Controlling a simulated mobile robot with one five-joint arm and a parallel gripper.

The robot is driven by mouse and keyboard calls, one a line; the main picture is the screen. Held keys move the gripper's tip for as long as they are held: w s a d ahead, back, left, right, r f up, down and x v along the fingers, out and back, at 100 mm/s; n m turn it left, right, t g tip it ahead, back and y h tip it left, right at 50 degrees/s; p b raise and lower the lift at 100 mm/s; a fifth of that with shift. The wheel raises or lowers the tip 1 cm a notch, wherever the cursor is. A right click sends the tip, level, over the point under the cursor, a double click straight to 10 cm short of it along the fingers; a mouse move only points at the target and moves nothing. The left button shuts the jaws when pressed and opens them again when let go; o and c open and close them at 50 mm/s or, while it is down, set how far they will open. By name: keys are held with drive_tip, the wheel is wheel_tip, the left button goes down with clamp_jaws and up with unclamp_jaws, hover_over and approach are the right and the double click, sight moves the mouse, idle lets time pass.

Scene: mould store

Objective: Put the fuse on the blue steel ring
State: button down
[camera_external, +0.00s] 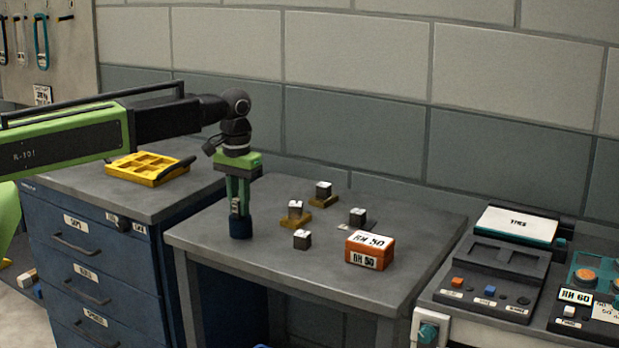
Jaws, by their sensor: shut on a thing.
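My gripper (238,208) points straight down over the left front part of the grey table. Its green fingers are shut on a small grey-and-white piece, the fuse (236,206), which the fingers mostly hide. Directly below the fingers, a dark blue round piece, the blue steel ring (240,229), stands upright on the table. The fuse is in line above the ring. I cannot tell whether the fuse touches the ring, and the ring's opening is not visible from here.
Several small dark blocks with white tops, one of them here (302,239), stand right of my gripper. An orange labelled box (369,250) sits farther right. A yellow tray (149,168) lies on the blue drawer cabinet (95,270) at left. The table's front strip is clear.

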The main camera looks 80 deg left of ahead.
drive_tip(key=c, duration=1.3)
unclamp_jaws()
drive_tip(key=shift+f, duration=0.1)
drive_tip(key=shift+c, duration=0.2)
wheel_tip(320, 180, up, 12)
drive_tip(key=p, duration=1.2)
drive_tip(key=shift+d, duration=0.1)
drive_tip(key=s+d+m, duration=0.4)
drive_tip(key=d+m, duration=0.1)
drive_tip(key=d, duration=0.7)
drive_tip(key=s+d+m, duration=0.4)
drive_tip(key=s+d, duration=0.1)
drive_tip(key=d, duration=0.6)
wheel_tip(320, 180, down, 8)
drive_tip(key=b, duration=0.7)
drive_tip(key=shift+w+b, duration=0.3)
drive_tip(key=shift+b, duration=0.1)
